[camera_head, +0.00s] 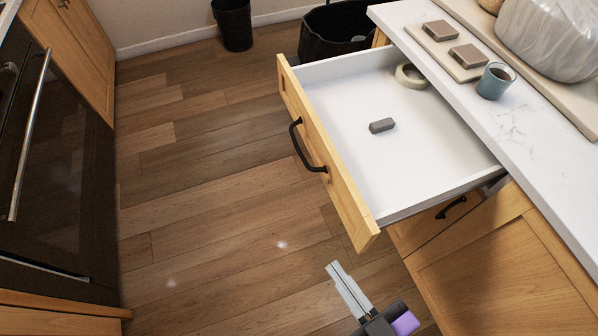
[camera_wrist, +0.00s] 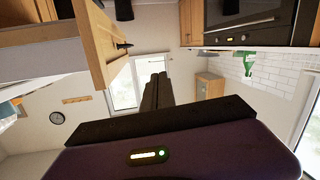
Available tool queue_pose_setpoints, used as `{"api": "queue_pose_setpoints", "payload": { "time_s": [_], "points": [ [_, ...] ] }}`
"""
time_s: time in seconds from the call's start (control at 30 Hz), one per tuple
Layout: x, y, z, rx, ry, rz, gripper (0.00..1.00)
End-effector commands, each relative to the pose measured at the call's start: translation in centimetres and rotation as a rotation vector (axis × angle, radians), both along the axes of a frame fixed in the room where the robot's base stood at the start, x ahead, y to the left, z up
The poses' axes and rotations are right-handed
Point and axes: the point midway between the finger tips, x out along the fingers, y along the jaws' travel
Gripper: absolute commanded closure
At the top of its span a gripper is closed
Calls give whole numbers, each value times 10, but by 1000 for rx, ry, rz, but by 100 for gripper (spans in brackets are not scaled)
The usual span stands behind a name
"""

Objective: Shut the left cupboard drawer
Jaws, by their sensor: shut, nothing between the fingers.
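The open drawer (camera_head: 350,160) with a wooden front and black handle (camera_head: 304,150) is pulled far out from under the white counter in the head view. A grey block (camera_head: 382,125) and a roll of tape (camera_head: 410,75) lie inside it. The drawer front (camera_wrist: 103,45) and its handle also show at upper left in the wrist view. My gripper (camera_head: 338,268) is shut and empty, in front of the near corner of the drawer front and apart from it. The fingers (camera_wrist: 158,88) also show together in the wrist view.
Another drawer with a black handle (camera_head: 451,207) is closed beside the open one. The counter (camera_head: 500,115) bears a cup (camera_head: 495,81) and a board with two brown blocks. A black oven (camera_head: 50,170) stands at left. The wooden floor (camera_head: 210,190) between is clear. A black bin (camera_head: 233,25) stands at the back.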

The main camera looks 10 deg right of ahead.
Motion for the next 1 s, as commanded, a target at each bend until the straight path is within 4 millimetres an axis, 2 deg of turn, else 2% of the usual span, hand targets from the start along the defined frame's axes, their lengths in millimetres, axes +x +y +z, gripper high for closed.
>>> {"api": "queue_pose_setpoints", "payload": {
  "time_s": [0.03,0.1,0.3,0.4,0.53,0.63,0.73,0.8,0.87,1.0],
  "points": [
    [11,21,-10,-41,-3,53,100],
    [24,46,-30,-115,4,113,100],
    [60,116,-85,-377,22,231,100],
    [79,148,-106,-526,20,253,100],
    [105,183,-121,-732,7,229,100],
    [125,203,-120,-899,-15,158,100],
    [142,215,-104,-1067,-42,28,100],
    [151,211,-89,-1170,-56,-96,100],
    [155,200,-77,-1246,-57,-211,100],
    [149,152,-64,-1379,-34,-447,100]
  ]
}}
